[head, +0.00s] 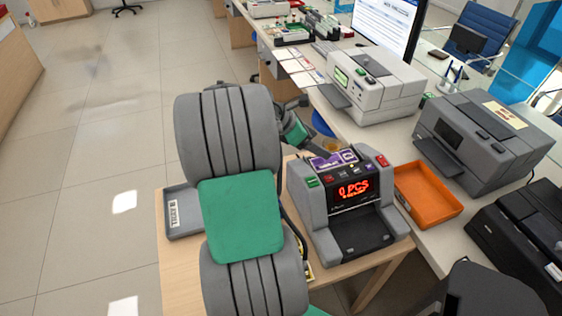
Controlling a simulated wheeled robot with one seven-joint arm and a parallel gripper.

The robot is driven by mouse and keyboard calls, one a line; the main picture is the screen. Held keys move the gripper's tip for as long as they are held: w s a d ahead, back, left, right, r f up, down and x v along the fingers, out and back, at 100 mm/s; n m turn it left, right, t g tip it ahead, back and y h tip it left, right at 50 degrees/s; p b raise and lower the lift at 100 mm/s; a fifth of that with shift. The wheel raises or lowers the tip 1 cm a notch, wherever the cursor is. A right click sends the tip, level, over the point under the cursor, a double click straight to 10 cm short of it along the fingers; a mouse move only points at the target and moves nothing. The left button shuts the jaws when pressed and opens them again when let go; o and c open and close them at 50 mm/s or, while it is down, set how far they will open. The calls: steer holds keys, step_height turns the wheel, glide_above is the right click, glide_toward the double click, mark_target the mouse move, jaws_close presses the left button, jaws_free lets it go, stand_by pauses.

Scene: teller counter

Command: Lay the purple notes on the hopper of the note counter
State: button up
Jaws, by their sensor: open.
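The purple notes (333,162) lie on the hopper at the top of the note counter, a little askew. The note counter (310,215) is a grey machine on the wooden table, and its red display (354,189) reads 0 PCS. My grey and green arm fills the middle of the view, to the left of the counter. A smaller grey and green part of it shows behind, beyond the counter. My gripper's fingers cannot be made out, and nothing is seen touching the notes.
A grey labelled tray (181,225) is partly hidden behind my arm. Something yellow (309,271) shows beside the counter's base. An orange tray (428,196) and a grey printer (480,140) stand to the right. A white machine (372,86) stands farther back. Open floor lies left.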

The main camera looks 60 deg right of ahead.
steer(key=w+a+r+m+t+y, duration=0.15)
steer(key=w+a+m+t, duration=0.5)
steer(key=w+a, duration=1.55)
steer(key=s+a+m+t+y, duration=0.1)
steer(key=s+a+y, duration=0.1)
steer(key=a, duration=1)
steer(key=s+a+m+t+y, duration=0.2)
steer(key=s+a+y, duration=0.1)
steer(key=a, duration=1)
steer(key=shift+a+f, duration=0.3)
steer(key=shift+f, duration=0.15)
